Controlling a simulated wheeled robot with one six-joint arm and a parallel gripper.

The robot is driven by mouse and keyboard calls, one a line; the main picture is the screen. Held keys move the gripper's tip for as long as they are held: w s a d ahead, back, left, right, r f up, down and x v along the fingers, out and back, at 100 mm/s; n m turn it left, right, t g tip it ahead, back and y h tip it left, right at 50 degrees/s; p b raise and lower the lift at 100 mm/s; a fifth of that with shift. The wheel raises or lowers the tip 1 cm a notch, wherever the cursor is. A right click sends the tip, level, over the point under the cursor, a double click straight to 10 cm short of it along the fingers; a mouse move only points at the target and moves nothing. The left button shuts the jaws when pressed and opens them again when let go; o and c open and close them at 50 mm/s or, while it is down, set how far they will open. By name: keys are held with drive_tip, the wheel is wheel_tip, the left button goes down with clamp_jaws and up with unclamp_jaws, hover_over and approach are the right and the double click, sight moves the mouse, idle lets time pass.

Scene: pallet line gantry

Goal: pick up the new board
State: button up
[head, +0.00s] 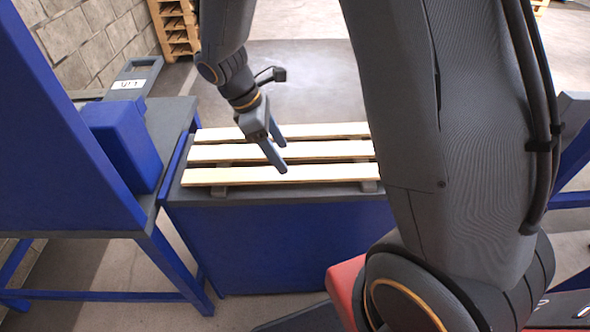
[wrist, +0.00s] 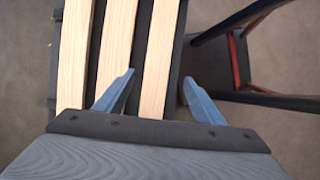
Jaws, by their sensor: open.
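Three pale wooden boards lie side by side across dark blocks on a blue bench with a grey top: a back board (head: 330,130), a middle board (head: 330,150) and a near board (head: 320,173). They look alike, so I cannot tell which is the new one. My gripper (head: 283,157) is open and empty above the boards, left of their middle.
A blue-legged table (head: 172,120) with a blue box (head: 125,145) stands close to the left of the bench (head: 285,245). Stacked wooden pallets (head: 175,28) stand at the back left by a block wall (head: 85,40). The floor behind the bench is clear.

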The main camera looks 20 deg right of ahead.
sight(294, 172)
drive_tip(key=shift+w+p+x, duration=0.15)
drive_tip(key=shift+p+x, duration=0.3)
drive_tip(key=shift+x, duration=1.35)
drive_tip(key=shift+w+p+x, duration=0.1)
drive_tip(key=shift+p+x, duration=0.35)
drive_tip(key=shift+x, duration=1.3)
drive_tip(key=c, duration=1.3)
drive_tip(key=shift+r, duration=0.1)
